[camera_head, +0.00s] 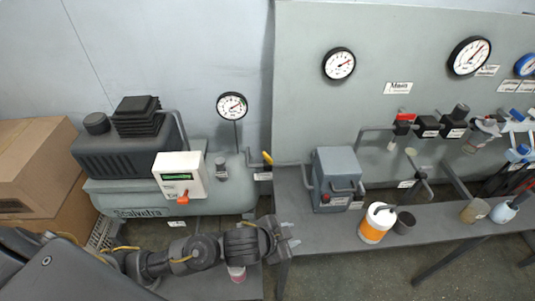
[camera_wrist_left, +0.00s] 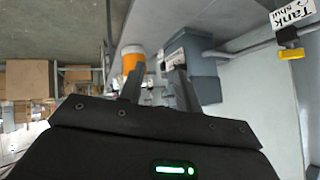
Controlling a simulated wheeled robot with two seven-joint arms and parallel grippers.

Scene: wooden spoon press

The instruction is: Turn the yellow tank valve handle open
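The yellow tank valve handle (camera_head: 267,157) is on a pipe at the right end of the grey compressor tank (camera_head: 225,198), slanting down to the right. In the left wrist view the yellow handle (camera_wrist_left: 291,54) shows at the upper right, beside a white label (camera_wrist_left: 292,13) reading "Tank shut". My left gripper (camera_head: 289,236) is below the handle, near the left end of the bench, apart from the handle. In the left wrist view the left gripper's (camera_wrist_left: 158,88) two fingers stand apart with nothing held between them. My right gripper is not seen.
A grey box (camera_head: 338,176) and an orange-and-white container (camera_head: 376,223) stand on the grey bench (camera_head: 430,232) right of my left gripper. A white control box (camera_head: 180,175) with an orange knob is on the compressor. Cardboard boxes (camera_head: 35,165) stand at the left.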

